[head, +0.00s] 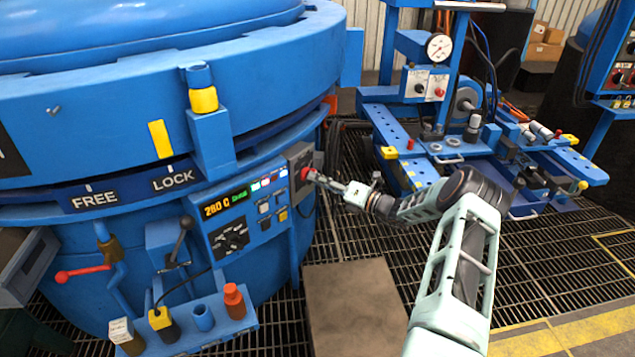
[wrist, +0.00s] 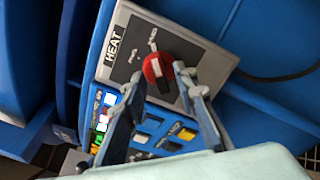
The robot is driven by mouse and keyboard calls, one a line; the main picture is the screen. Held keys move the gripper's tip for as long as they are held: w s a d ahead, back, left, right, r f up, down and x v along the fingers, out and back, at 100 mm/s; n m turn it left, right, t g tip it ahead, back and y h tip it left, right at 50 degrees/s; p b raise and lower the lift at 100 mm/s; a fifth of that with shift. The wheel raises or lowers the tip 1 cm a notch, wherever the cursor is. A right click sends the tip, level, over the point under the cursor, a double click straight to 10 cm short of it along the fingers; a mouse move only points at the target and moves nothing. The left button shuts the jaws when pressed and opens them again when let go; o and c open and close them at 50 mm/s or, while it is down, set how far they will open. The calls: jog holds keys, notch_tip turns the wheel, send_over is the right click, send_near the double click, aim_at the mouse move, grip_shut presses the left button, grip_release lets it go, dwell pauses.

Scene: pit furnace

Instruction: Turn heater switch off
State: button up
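The heater switch is a red round knob (wrist: 157,68) with a dark bar, on a grey panel marked HEAT (wrist: 115,45). In the head view the red knob (head: 305,174) is on the grey box (head: 298,160) at the right of the furnace's control panel. My gripper (wrist: 159,76) has its fingers apart, and the knob shows between the fingertips. The right fingertip overlaps the knob's right edge; the left one is a little away from it. I cannot tell whether either touches. In the head view my gripper (head: 322,180) points left at the knob.
The control panel (head: 240,215) beside the switch has a lit 280 C display, a black dial (head: 230,238) and several buttons. A ledge (head: 195,335) with coloured fittings juts out below. A blue workbench (head: 460,145) stands at the right. The grated floor is mostly clear.

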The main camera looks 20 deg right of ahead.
jog(key=shift+w+a, duration=0.2)
jog(key=shift+w, duration=0.1)
jog(key=shift+c, duration=0.7)
grip_shut()
jog(key=n+b, duration=0.6)
jog(key=n, duration=1.3)
jog(key=shift+n, duration=0.6)
